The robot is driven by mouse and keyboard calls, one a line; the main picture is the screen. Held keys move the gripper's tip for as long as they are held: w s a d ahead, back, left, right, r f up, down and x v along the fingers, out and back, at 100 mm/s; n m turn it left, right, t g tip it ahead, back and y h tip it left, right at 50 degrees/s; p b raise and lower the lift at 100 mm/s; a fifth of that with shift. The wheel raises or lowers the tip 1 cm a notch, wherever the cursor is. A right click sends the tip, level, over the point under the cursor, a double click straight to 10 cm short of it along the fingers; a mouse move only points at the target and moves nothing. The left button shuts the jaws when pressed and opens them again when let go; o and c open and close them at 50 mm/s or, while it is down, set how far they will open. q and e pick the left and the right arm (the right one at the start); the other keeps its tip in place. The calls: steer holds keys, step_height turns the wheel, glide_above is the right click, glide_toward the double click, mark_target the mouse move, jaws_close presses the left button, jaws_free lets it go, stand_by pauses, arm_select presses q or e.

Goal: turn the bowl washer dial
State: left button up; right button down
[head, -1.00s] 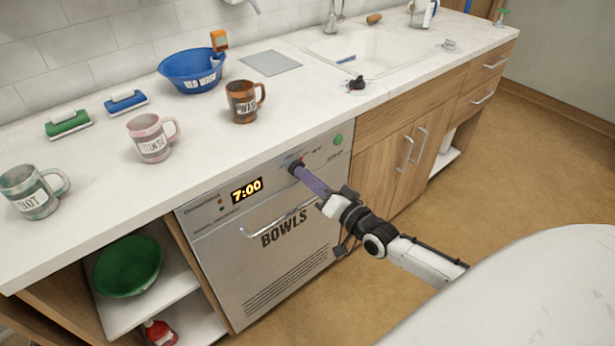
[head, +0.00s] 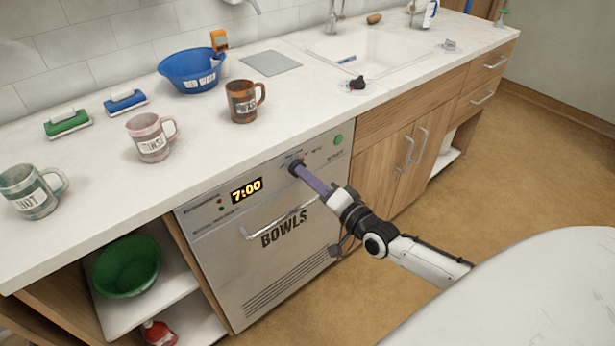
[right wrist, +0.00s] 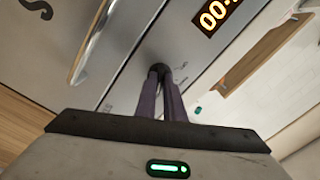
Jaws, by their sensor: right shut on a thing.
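The bowl washer (head: 265,265) is a steel-fronted machine marked BOWLS under the counter. Its display (head: 247,190) reads 7:00. The dark dial (head: 295,165) is on the upper panel, right of the display, and mostly hidden by my right gripper. My right gripper (head: 298,170) has long purple fingers and is shut on the dial. In the right wrist view the fingers converge on the round dark dial (right wrist: 158,70). The dial's pointer and exact setting cannot be made out. My left gripper is not in view.
A green button (head: 338,139) is on the panel right of the dial. The washer's bar handle (head: 282,217) runs below the dial, close to the fingers. Mugs, a blue bowl (head: 190,72) and brushes stand on the counter above. Open floor lies to the right.

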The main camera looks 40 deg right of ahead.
steer(key=c, duration=1.9)
jaws_free()
steer(key=shift+o, duration=0.2)
steer(key=s, duration=1)
steer(key=shift+s+d, duration=0.15)
steer(key=shift+d, duration=0.25)
steer(key=s+a+f+n+g, duration=0.9)
steer(key=s+a+f+n, duration=0.4)
steer(key=s+a+f, duration=0.4)
steer(key=shift+a+f+g+y, duration=0.3)
steer(key=shift+a+y, duration=0.1)
steer(key=shift+a, duration=0.7)
